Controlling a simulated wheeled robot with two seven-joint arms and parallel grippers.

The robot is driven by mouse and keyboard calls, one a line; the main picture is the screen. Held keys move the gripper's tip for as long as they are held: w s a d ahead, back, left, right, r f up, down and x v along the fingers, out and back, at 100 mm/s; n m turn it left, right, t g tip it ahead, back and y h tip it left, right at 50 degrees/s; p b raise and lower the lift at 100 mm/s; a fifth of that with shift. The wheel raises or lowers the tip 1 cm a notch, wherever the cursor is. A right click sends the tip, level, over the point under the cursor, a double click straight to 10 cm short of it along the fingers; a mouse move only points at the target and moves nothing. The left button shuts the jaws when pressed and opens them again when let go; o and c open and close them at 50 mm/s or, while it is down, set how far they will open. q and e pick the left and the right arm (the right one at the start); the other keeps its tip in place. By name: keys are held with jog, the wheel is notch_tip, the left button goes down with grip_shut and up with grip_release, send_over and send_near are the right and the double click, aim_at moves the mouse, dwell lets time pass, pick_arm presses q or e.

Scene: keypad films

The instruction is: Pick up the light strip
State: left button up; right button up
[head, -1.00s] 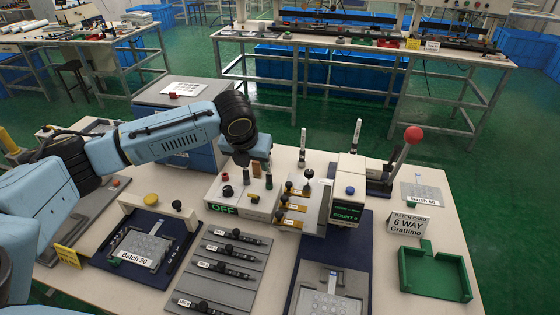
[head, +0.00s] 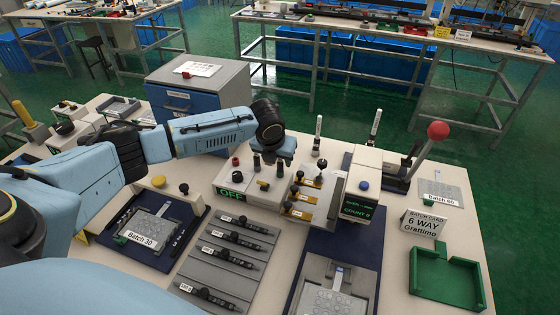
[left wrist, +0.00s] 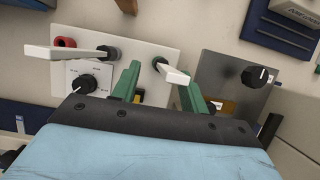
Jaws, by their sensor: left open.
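I cannot tell for certain which thing is the light strip. My left gripper (head: 268,163) is over the OFF box (head: 228,186), behind the rack and away from these strips. In the left wrist view its green fingers (left wrist: 158,90) are apart, with nothing visibly held. My right gripper is out of view.
A COUNT box (head: 358,195) and a lever with a red ball (head: 438,131) stand to the right. A green tray (head: 447,291) is at front right. A Batch 30 fixture (head: 150,228) lies at left. Bare tabletop shows between the dark mats and the green tray.

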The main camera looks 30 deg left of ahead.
aim_at(279, 163)
pick_arm(q)
jog(key=x, duration=0.3)
jog(key=shift+f, duration=0.2)
grip_shut()
